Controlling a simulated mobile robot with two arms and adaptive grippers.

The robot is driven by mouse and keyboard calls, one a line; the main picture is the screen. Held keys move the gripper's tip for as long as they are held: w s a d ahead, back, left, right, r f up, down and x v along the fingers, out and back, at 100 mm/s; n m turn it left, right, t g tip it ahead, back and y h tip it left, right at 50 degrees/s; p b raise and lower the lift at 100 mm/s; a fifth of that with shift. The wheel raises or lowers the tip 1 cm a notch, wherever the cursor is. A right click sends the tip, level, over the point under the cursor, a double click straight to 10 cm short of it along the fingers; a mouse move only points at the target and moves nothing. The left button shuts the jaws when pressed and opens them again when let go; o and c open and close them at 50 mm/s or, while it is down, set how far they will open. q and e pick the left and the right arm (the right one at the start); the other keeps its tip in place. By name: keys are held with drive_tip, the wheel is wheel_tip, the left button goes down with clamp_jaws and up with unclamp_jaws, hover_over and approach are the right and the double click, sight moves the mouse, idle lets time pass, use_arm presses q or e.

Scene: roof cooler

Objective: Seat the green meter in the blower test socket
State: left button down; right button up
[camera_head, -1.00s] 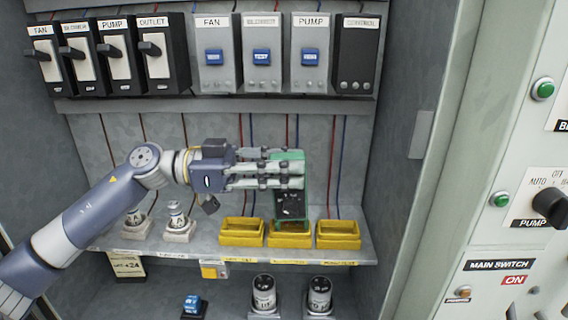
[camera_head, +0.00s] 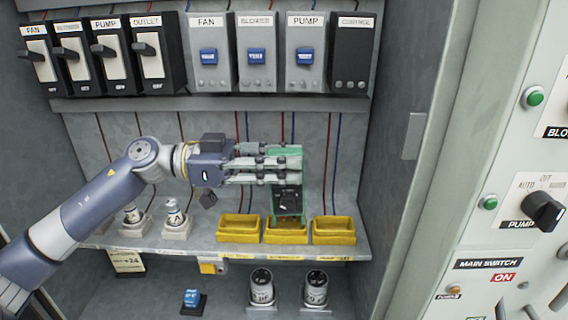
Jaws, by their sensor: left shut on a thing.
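The green meter (camera_head: 288,199) has a green case and a dark face. My left gripper (camera_head: 292,164) comes in from the left and is shut on its upper part, with the fingers across the front. The meter is upright, its lower end at the middle yellow socket (camera_head: 286,238); I cannot tell whether it is inside or just above it. Two more yellow sockets stand beside it, a left one (camera_head: 238,236) and a right one (camera_head: 333,238). The labels on the shelf edge are too small to read. My right gripper is not in view.
Above are black breakers (camera_head: 151,55) and a row of modules with blue parts (camera_head: 257,55). Two small cylindrical parts (camera_head: 175,214) stand on the shelf at left. Two larger ones (camera_head: 262,288) and a blue switch (camera_head: 192,297) are below. The cabinet's right wall (camera_head: 400,150) is near.

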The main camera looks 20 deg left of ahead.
use_arm(q)
drive_tip(key=shift+a+r+p, duration=0.1)
drive_tip(key=shift+a+p, duration=0.25)
drive_tip(key=shift+p, duration=0.05)
idle(0.4)
drive_tip(key=shift+f+b, duration=0.35)
drive_tip(key=shift+f, duration=1.35)
idle(1.4)
drive_tip(key=c, duration=1.3)
unclamp_jaws()
wheel_tip(320, 180, up, 10)
drive_tip(key=shift+f, duration=0.1)
